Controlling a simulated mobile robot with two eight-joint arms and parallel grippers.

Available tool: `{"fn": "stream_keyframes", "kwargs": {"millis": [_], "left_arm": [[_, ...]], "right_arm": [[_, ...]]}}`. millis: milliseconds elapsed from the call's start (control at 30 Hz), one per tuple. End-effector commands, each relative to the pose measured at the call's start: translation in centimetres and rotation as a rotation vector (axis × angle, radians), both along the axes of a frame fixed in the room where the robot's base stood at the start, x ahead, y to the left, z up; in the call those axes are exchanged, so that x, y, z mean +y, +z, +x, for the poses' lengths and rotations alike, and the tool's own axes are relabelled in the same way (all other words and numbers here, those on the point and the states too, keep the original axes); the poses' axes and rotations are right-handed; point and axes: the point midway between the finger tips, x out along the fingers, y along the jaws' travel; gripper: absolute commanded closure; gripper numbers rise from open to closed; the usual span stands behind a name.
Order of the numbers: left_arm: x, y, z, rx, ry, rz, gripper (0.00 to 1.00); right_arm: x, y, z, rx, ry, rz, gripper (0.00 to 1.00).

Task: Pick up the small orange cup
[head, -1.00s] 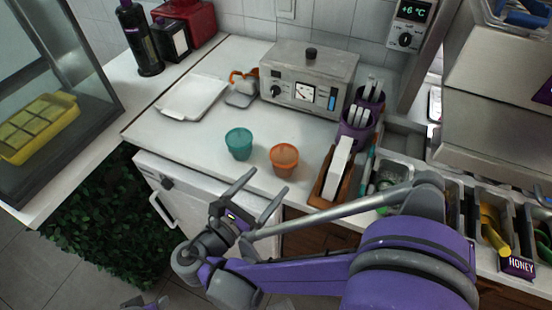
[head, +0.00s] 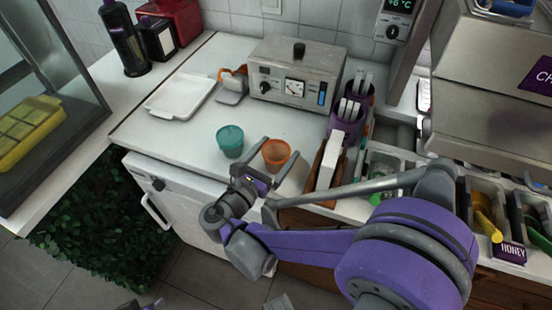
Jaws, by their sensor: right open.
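The small orange cup (head: 276,151) stands upright on the white counter, right of a teal cup (head: 230,140). My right gripper (head: 280,155) is open at the orange cup. Its two fingers point up toward the back, one on the left side of the cup and one in front at its lower right. The fingers overlap the cup in the picture, and I cannot tell whether they touch it. A small part of my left gripper (head: 143,305) shows at the bottom edge. Its fingers are not clear.
A white tray (head: 182,97) lies behind left. A metal appliance (head: 297,75) stands behind the cups. A wooden holder (head: 326,165) and purple containers (head: 347,122) stand close on the right. Topping bins (head: 487,215) are farther right. The counter left of the teal cup is clear.

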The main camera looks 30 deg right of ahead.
Motion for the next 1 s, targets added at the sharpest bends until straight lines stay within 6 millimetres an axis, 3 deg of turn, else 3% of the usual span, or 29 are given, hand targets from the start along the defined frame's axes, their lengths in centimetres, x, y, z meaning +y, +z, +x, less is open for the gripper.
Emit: {"fn": "stream_keyframes", "kwargs": {"millis": [167,200,567,833,1000], "left_arm": [[0.0,0.0,0.0,0.0,0.0,0.0,0.5],[0.0,0.0,0.0,0.0,0.0,0.0,0.5],[0.0,0.0,0.0,0.0,0.0,0.0,0.5],[0.0,0.2,0.0,-0.001,0.0,0.0,0.5],[0.0,1.2,0.0,-0.004,0.0,0.0,0.5]], "right_arm": [[0.0,0.0,0.0,0.0,0.001,0.0,0.0],[0.0,0.0,0.0,0.0,0.001,0.0,0.04],[0.0,0.0,0.0,0.0,0.001,0.0,0.66],[0.0,0.5,0.0,0.0,0.001,0.0,0.66],[0.0,3.3,0.0,-0.001,0.001,0.0,0.66]]}}
